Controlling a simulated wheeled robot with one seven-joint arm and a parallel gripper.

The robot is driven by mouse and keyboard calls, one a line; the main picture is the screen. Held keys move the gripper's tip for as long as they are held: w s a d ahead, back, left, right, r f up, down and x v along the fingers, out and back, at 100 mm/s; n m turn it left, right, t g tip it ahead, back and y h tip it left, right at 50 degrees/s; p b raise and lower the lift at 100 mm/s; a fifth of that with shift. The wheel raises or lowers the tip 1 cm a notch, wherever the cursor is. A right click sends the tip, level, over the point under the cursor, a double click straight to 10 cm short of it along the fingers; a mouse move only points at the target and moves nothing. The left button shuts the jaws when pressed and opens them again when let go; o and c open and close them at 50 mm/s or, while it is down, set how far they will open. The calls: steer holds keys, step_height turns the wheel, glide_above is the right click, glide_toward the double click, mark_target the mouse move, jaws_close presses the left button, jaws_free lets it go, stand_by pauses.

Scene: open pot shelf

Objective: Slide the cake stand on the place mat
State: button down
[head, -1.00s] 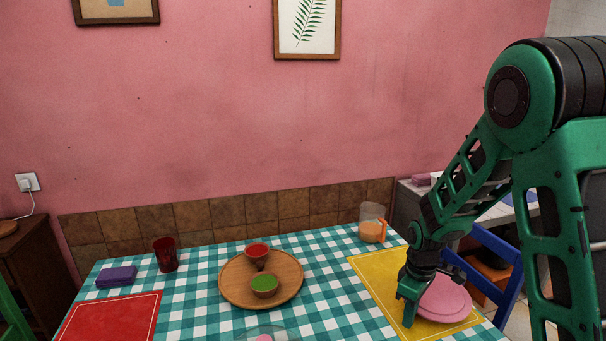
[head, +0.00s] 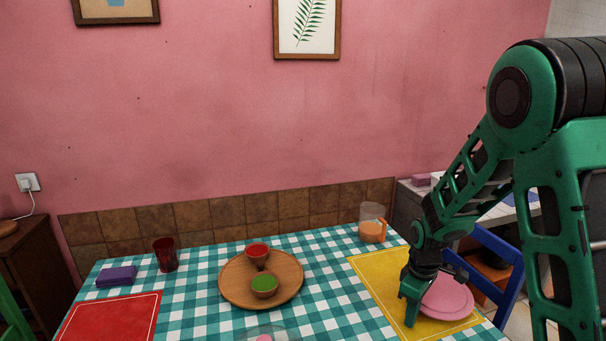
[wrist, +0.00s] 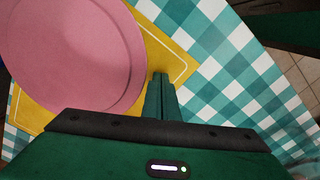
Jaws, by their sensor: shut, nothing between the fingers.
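The pink round cake stand (head: 449,300) is over the yellow place mat (head: 379,268), near its right side. In the wrist view the stand (wrist: 70,50) fills the upper left, with the yellow mat (wrist: 179,67) showing around it. My gripper (head: 410,318) is low at the stand's left side in the head view. Its fingers (wrist: 161,80) are shut and empty, beside the stand's rim in the wrist view. I cannot tell whether they touch the rim. The stand's foot is hidden.
An orange-handled jug (head: 372,224) stands behind the yellow mat. A red mat (head: 110,318), purple block (head: 117,276) and dark red cup (head: 165,255) are at left. The table's right edge is close to the stand.

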steer(key=shift+r, duration=0.1)
steer(key=s+a+r, duration=0.1)
steer(key=a+r, duration=0.3)
steer(key=r, duration=0.4)
steer(key=shift+s+a+r, duration=0.15)
steer(key=shift+s+r, duration=0.2)
steer(key=shift+r, duration=0.05)
stand_by(0.9)
